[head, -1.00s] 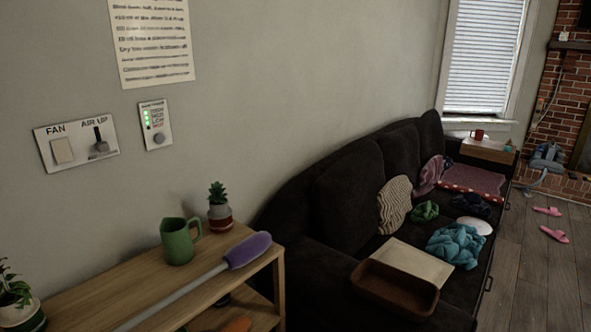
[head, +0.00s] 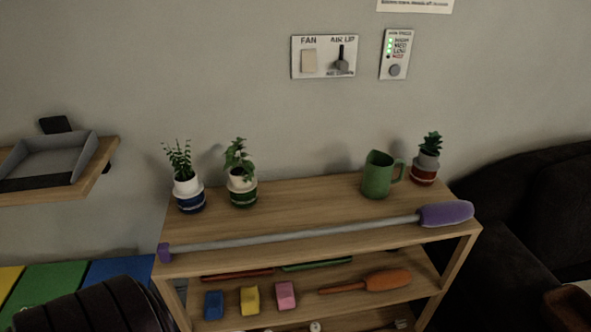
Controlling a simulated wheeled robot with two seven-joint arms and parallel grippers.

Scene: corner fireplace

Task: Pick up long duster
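The long duster (head: 300,240) lies along the front edge of the wooden shelf's top (head: 310,205) in the head view. It has a grey rod, a purple fluffy head at the right end and a purple cap at the left end. The head reaches the right front corner of the top. Nothing touches the duster except the shelf top. Neither of my grippers shows in the view.
A green mug (head: 377,176) and several potted plants, one with a red pot (head: 425,165), stand behind the duster. Lower shelves hold coloured blocks (head: 250,300) and an orange brush (head: 375,282). A dark sofa (head: 530,240) is at right. A wall shelf (head: 90,180) with a grey tray juts out left.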

